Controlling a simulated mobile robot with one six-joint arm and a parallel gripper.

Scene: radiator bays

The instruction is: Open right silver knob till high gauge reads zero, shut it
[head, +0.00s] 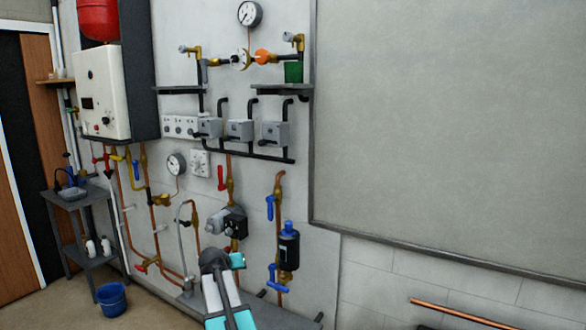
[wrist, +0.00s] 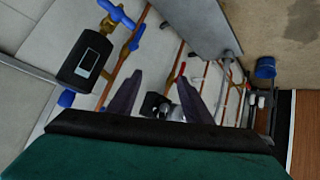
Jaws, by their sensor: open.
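The high gauge (head: 250,13) is a round white dial on the wall at the top; its reading is too small to tell. The right silver knob (head: 288,37) sits on a brass fitting at the right end of the upper pipework. A similar left silver knob (head: 183,49) is at the left end. A green cup (head: 293,71) stands on the small shelf below the right knob. My gripper (wrist: 161,76) is open and empty in the wrist view, well below the knobs. Its fingers are not clear in the head view. Neither silver knob shows in the wrist view.
An orange handle (head: 262,56) is on the upper pipe beside the right fitting. A lower gauge (head: 176,164), a pump (head: 228,221) and a black-and-blue canister (head: 289,246) crowd the wall. The blue bucket (head: 112,299) is on the floor. The right panel (head: 440,120) is bare.

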